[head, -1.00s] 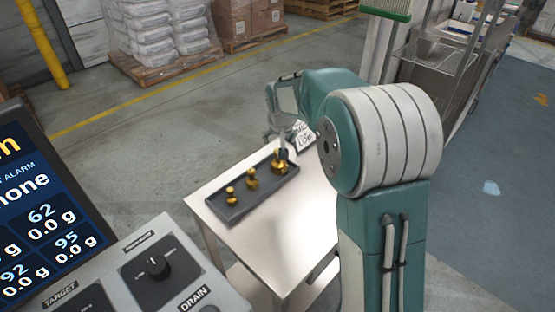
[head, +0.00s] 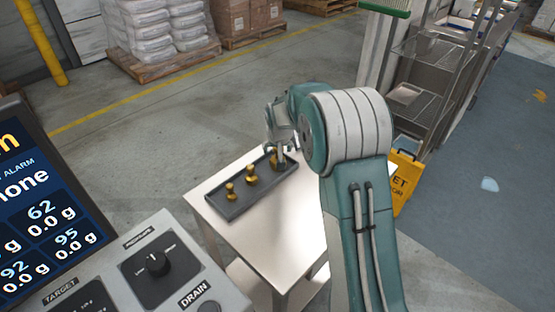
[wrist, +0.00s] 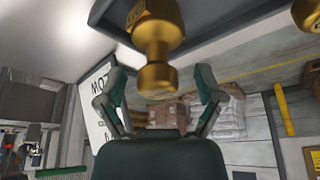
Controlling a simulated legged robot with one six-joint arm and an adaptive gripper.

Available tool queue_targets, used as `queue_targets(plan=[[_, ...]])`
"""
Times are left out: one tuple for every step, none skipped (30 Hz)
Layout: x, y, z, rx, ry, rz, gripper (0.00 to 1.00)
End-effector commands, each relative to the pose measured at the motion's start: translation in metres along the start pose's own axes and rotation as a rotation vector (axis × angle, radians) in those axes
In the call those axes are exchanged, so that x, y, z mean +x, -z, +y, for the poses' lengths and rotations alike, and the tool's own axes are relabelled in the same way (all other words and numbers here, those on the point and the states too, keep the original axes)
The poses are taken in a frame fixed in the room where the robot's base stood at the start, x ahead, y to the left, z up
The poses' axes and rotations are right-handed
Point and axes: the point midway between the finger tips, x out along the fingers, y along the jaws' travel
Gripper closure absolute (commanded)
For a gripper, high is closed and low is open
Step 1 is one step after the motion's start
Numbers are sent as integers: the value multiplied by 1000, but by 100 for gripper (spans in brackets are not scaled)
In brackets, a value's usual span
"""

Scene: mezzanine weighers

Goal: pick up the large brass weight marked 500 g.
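The large brass weight (head: 275,161) stands at the far right end of the row in a dark tray (head: 236,207). My gripper (head: 281,148) is over it and hides part of it in the head view. In the wrist view the brass weight (wrist: 158,45) hangs into view from the top, its knob between my two spread fingertips. Gaps show on both sides of the knob, so the gripper is open and holds nothing. The marking on the weight is too unclear to read.
A middle brass weight (head: 251,176) and a small one (head: 231,192) stand in the same tray on a steel table (head: 265,235). A control panel (head: 150,270) is at the near left. A yellow floor sign (head: 403,178) and a wire rack (head: 425,85) stand to the right.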

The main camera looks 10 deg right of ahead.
Motion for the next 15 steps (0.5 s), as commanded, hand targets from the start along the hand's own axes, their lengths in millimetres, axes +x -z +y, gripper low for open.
queue_targets(plan=[[0,0,0,0,0,0,40],[0,0,0,0,0,-1,53],[0,0,0,0,0,-1,71],[0,0,0,0,0,-1,84],[0,0,0,0,0,-1,98],[0,0,0,0,0,-1,100],[0,0,0,0,0,-1,100],[0,0,0,0,0,-2,100],[0,0,0,0,0,1,100],[0,0,0,0,0,0,100],[0,0,0,0,0,0,100],[0,0,0,0,0,0,100],[0,0,0,0,0,0,100],[0,0,0,0,0,0,100],[0,0,0,0,0,0,100]])
